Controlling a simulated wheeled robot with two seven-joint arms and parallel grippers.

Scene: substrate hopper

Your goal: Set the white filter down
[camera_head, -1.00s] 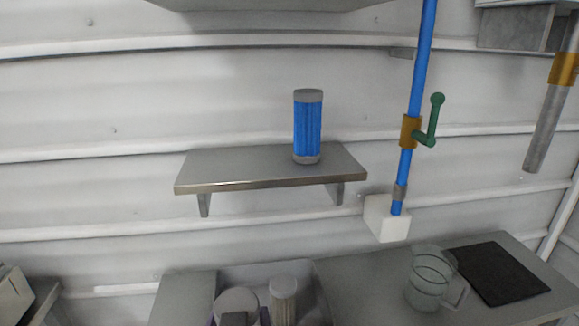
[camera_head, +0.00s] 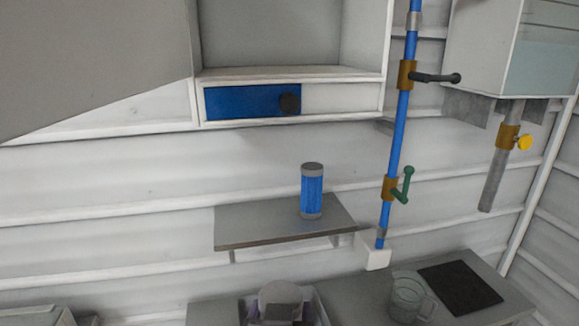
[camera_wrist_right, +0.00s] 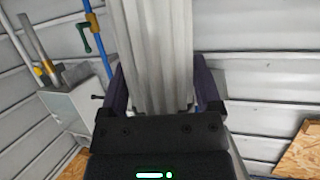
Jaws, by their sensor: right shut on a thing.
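The white filter (camera_wrist_right: 152,50) is a pale pleated cylinder in the right wrist view. My right gripper (camera_wrist_right: 160,88) is shut on it, with a dark purple finger on each side. In the head view, a grey round-capped cylinder (camera_head: 281,298) shows at the bottom edge between purple edges; it looks like the held filter seen from its end, with its lower part cut off. A blue filter (camera_head: 312,192) with grey caps stands upright on the grey wall shelf (camera_head: 250,228). My left gripper is not in view.
The shelf is clear left of the blue filter. A blue pipe (camera_head: 397,130) with a green-handled valve (camera_head: 403,187) runs down right of the shelf. A clear jug (camera_head: 408,297) and a black mat (camera_head: 460,287) are on the counter (camera_head: 350,296). A cabinet (camera_head: 290,30) hangs above.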

